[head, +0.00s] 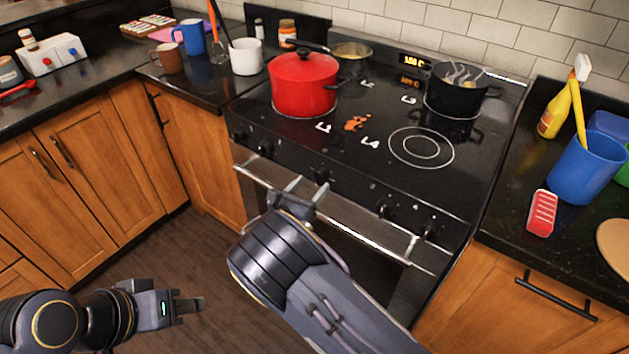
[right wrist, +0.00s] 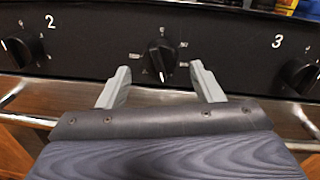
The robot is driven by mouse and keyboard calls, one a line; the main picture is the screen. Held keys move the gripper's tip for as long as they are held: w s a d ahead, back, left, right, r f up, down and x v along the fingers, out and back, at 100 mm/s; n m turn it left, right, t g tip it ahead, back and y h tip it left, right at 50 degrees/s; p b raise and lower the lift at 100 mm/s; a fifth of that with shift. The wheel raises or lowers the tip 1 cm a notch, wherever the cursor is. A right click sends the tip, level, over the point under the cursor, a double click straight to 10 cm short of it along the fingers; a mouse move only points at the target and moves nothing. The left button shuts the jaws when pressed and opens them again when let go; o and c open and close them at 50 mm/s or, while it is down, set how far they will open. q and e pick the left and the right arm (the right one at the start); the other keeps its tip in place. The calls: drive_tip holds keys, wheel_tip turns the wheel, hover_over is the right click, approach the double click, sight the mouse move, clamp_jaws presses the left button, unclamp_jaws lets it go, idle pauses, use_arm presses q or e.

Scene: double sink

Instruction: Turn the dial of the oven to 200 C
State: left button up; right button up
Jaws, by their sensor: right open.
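The oven dial (right wrist: 160,56) is a black round knob with a raised grip, between the knobs marked 2 and 3 in the right wrist view. Its white mark points down. It shows small on the front panel in the head view (head: 321,176). My right gripper (head: 306,187) is open in front of the panel. In the right wrist view its two fingers (right wrist: 161,82) lie on either side of the dial and slightly below it, with no clear contact. My left gripper (head: 188,306) hangs low at the left over the floor, away from the oven; its finger gap is unclear.
Below the panel runs the oven handle bar (head: 340,220). Other knobs (head: 384,210) flank the dial. A red pot (head: 303,86) and a black pan (head: 458,98) stand on the cooktop. Two small lit displays (head: 412,60) are at its back, their figures hard to read.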

drive_tip(key=shift+x, duration=1.1)
drive_tip(key=shift+c, duration=0.2)
drive_tip(key=c, duration=1)
drive_tip(key=shift+o, duration=0.2)
drive_tip(key=shift+w+a+f+m+h+b, duration=0.1)
drive_tip(key=shift+m+h+b, duration=0.05)
drive_tip(key=shift+m+b, duration=2.85)
drive_tip(key=shift+a+m+h+b, duration=0.15)
drive_tip(key=shift+m+b, duration=1.95)
drive_tip(key=shift+b, duration=1.7)
drive_tip(key=shift+d, duration=0.1)
